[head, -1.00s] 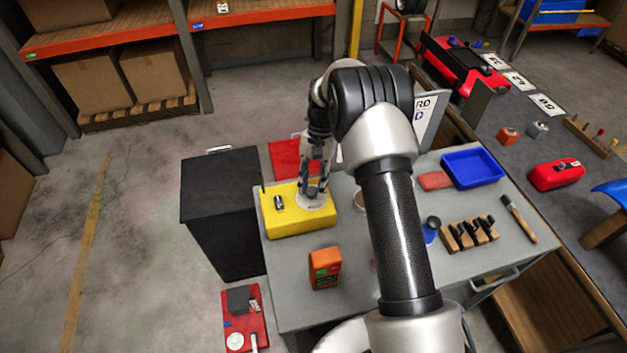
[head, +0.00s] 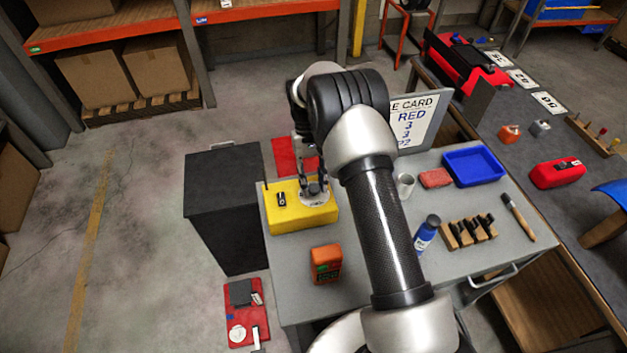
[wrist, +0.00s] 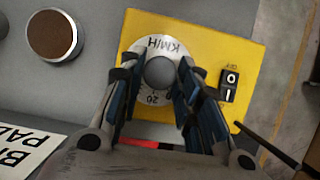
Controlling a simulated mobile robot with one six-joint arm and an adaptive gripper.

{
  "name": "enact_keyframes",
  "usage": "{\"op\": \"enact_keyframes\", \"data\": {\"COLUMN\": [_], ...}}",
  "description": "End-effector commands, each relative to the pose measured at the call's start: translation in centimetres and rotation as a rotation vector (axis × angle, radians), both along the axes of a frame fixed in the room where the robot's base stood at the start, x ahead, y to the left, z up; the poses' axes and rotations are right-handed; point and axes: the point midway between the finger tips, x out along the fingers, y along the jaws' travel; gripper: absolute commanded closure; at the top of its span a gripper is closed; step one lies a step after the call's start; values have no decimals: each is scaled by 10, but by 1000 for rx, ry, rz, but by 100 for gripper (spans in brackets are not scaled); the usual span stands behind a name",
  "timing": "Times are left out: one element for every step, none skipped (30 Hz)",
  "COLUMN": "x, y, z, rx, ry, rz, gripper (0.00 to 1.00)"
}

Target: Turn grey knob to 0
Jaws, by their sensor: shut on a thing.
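The grey knob (wrist: 160,72) is round and sits on a white dial (wrist: 153,96) marked "KM/H" and "20". The dial is on a yellow box (head: 285,221), which stands at the left end of the grey table in the head view. My gripper (wrist: 158,80) is over the dial, its two fingers on either side of the knob and shut on it. In the head view my gripper (head: 314,182) reaches down onto the dial. Most of the dial's marks are hidden by the fingers, and I cannot tell the knob's setting. A black 0/1 switch (wrist: 229,86) is beside the dial.
An antenna (wrist: 265,143) sticks out from the yellow box's corner. A metal cup (head: 404,185), a blue bottle (head: 426,236) and an orange meter (head: 326,264) stand on the table. A card sign (head: 414,119) stands behind. A black cabinet (head: 222,200) is left of the table.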

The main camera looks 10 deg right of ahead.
Motion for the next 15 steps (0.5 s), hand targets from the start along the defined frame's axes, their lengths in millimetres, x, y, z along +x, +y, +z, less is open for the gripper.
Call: {"op": "enact_keyframes", "data": {"x": [0, 0, 0, 0, 0, 0, 0, 0, 0, 0, 0, 0, 0, 0, 0], "y": [0, 0, 0, 0, 0, 0, 0, 0, 0, 0, 0, 0, 0, 0, 0], "z": [0, 0, 0, 0, 0, 0, 0, 0, 0, 0, 0, 0, 0, 0, 0], "rx": [0, 0, 0, 0, 0, 0, 0, 0, 1, 1, 1, 1, 0, 0, 0], "ry": [-1, -1, -1, -1, -1, -1, -1, -2, -1, -2, -2, -1, -1, -1, -1], "rz": [3, 4, 4, 5, 5, 4, 4, 4, 4, 4, 4, 4, 3, 3, 3], "gripper": [93, 93, 93, 93, 93, 93, 93, 93, 93, 93, 93, 68, 66, 64, 61]}}
